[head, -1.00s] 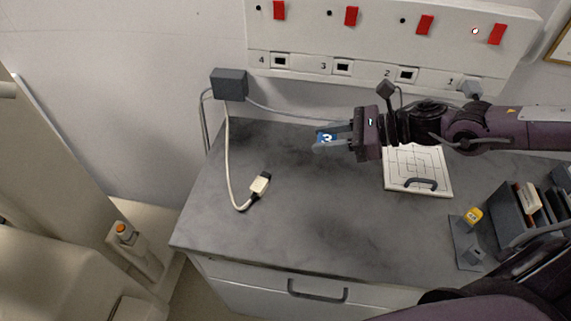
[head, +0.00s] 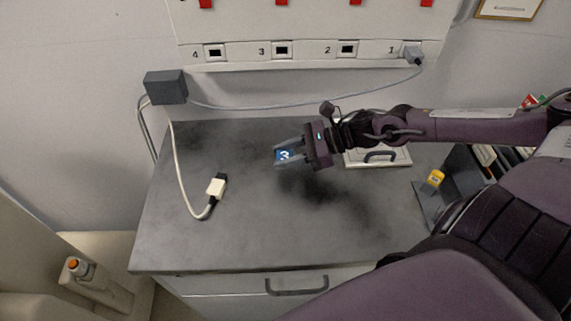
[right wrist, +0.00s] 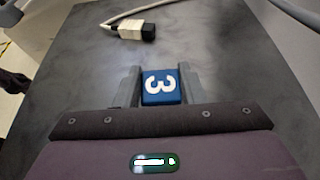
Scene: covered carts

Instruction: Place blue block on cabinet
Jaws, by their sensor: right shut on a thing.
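The blue block (head: 284,155) bears a white number 3. My right gripper (head: 282,154) is shut on it, with a finger on either side. The block also shows in the right wrist view (right wrist: 160,87), between the two grey fingers (right wrist: 158,88). The cabinet (head: 185,235) has a dark grey top, with a white front and a grey handle below. The gripper and block are over the middle of this top, and a dark shadow lies under the wrist. The gap below the block is hard to judge. My left gripper is not in view.
A cable with a cream and black plug (head: 216,188) lies on the top's left part. A white board with a handle (head: 400,158) lies behind my right arm. A grey holder with a yellow block (head: 435,178) stands at right. The front middle is clear.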

